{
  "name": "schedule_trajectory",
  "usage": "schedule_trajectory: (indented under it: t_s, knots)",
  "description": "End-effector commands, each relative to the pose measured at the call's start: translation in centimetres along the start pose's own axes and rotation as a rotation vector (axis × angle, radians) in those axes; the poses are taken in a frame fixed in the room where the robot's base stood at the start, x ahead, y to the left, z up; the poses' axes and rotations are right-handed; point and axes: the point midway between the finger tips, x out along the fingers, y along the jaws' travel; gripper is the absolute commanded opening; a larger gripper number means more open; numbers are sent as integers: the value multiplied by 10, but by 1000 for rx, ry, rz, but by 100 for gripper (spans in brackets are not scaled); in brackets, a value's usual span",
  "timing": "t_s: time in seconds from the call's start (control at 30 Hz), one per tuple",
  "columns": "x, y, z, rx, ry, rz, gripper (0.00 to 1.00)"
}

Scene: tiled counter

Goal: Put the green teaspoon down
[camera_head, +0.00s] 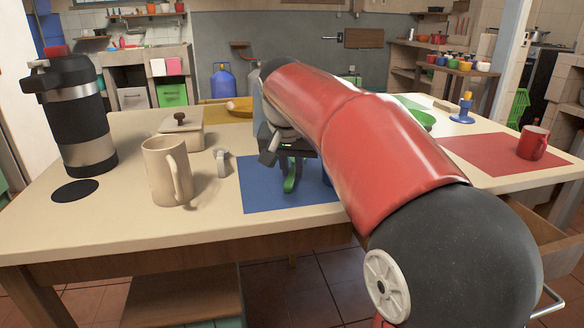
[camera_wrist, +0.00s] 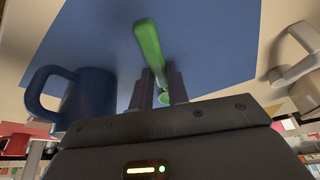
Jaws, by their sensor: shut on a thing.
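My gripper (camera_head: 287,156) is over the blue mat (camera_head: 256,193) and is shut on the green teaspoon (camera_head: 291,179). In the head view the spoon hangs down from the jaws close to the mat; I cannot tell if it touches. In the wrist view the spoon (camera_wrist: 149,46) sticks out between the two fingers (camera_wrist: 161,80), above the blue mat (camera_wrist: 215,45). A dark blue mug (camera_wrist: 88,98) stands to the left in the wrist view; in the head view my arm hides most of it.
A beige mug (camera_head: 166,172), a lidded pot (camera_head: 182,131) and a black flask (camera_head: 76,115) stand left of the mat. A red mug (camera_head: 532,143) is on a red mat (camera_head: 480,153) at right. The front left of the counter is clear.

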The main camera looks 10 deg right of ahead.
Motion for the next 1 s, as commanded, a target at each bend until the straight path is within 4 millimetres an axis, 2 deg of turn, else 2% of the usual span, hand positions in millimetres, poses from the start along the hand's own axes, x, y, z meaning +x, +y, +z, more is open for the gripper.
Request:
schedule_trajectory:
  t_s: [0.13,0.17,0.3,0.67,0.77,1.0]
  knots:
    - [3,0,1,0,-1,0,0]
    - [3,0,1,0,0,0,19]
    - [2,0,1,0,-1,0,37]
    - [-3,0,-1,0,0,0,38]
    - [-16,0,-1,0,2,-1,38]
    - [-67,0,-2,0,3,-2,38]
